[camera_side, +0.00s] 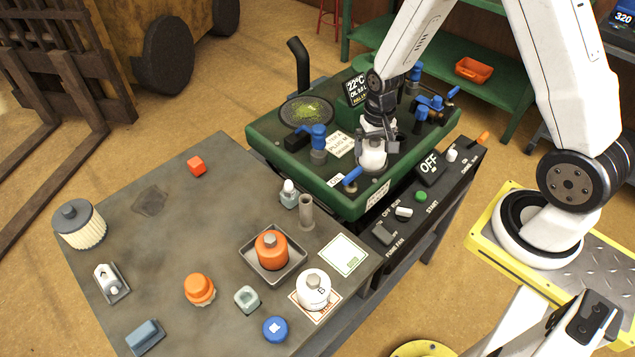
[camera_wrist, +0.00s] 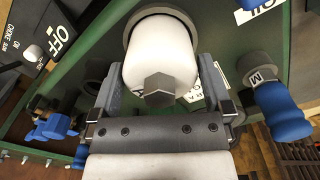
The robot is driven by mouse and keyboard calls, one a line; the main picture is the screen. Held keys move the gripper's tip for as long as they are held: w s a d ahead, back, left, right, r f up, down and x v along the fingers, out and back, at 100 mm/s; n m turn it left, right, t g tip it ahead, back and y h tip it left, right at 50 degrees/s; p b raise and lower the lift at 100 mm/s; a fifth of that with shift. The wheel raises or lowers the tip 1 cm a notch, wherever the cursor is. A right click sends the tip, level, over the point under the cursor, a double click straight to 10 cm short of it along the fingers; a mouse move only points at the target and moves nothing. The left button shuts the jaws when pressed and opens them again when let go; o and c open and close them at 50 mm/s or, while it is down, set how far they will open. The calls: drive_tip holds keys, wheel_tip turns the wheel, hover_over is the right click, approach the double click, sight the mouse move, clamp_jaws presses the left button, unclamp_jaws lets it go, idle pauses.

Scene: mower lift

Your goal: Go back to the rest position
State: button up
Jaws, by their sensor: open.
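My gripper (camera_side: 377,133) points down over the green mower deck (camera_side: 285,157). Its open jaws stand on either side of a white cylinder with a grey hex top (camera_side: 372,157), which sits upright on the deck. In the wrist view, the two fingers (camera_wrist: 160,72) flank the white cylinder (camera_wrist: 160,50) with its hex end towards the camera. I cannot tell whether either finger touches it. The lower part of the cylinder is partly hidden in the side view.
Blue-handled valves (camera_side: 319,137) and a black pipe (camera_side: 299,66) stand up from the deck near my gripper. A switch panel (camera_side: 428,176) runs along its front. The grey table (camera_side: 150,240) holds an orange filter (camera_side: 271,249) in a tray, a white canister (camera_side: 313,288) and several small parts.

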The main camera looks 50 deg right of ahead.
drive_tip(key=n, duration=0.5)
idle(0.3)
drive_tip(key=c, duration=1.1)
drive_tip(key=shift+m, duration=0.9)
clamp_jaws()
